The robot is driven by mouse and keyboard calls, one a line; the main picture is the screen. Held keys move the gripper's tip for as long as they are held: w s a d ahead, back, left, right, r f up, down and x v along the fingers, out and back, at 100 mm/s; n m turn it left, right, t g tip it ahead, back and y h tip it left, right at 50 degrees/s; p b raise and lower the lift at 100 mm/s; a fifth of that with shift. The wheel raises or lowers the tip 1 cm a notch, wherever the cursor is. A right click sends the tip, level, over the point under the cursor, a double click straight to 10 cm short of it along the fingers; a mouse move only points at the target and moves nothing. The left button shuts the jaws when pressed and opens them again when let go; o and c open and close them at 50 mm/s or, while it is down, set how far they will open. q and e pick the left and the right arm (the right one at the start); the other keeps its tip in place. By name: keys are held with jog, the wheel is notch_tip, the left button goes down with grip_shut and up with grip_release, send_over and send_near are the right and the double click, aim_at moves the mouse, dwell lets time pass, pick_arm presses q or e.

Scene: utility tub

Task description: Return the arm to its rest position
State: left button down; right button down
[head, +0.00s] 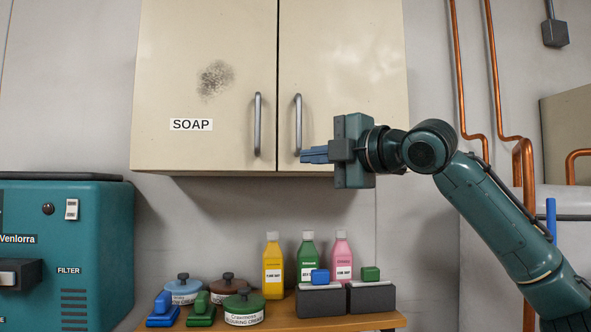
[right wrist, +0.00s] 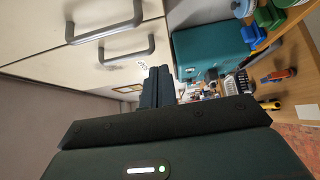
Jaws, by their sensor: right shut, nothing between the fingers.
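My right arm reaches in from the right in the head view. My right gripper (head: 304,155) is in front of the right cabinet door, near its lower part, with its fingers pointing left. The blue fingers are shut with nothing between them. The gripper also shows in the right wrist view (right wrist: 157,72), its fingers together. The fingertips appear close to the right door handle (head: 298,125) in the head view; whether they touch it I cannot tell. My left gripper is not in view.
The cream wall cabinet (head: 205,50) has both doors shut. Below it, a wooden shelf (head: 290,325) holds bottles, tins, brushes and dark boxes. A teal Venlorra machine (head: 100,225) stands at the left. Copper pipes (head: 497,80) run down the right wall.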

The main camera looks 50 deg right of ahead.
jog(key=shift+s, duration=0.35)
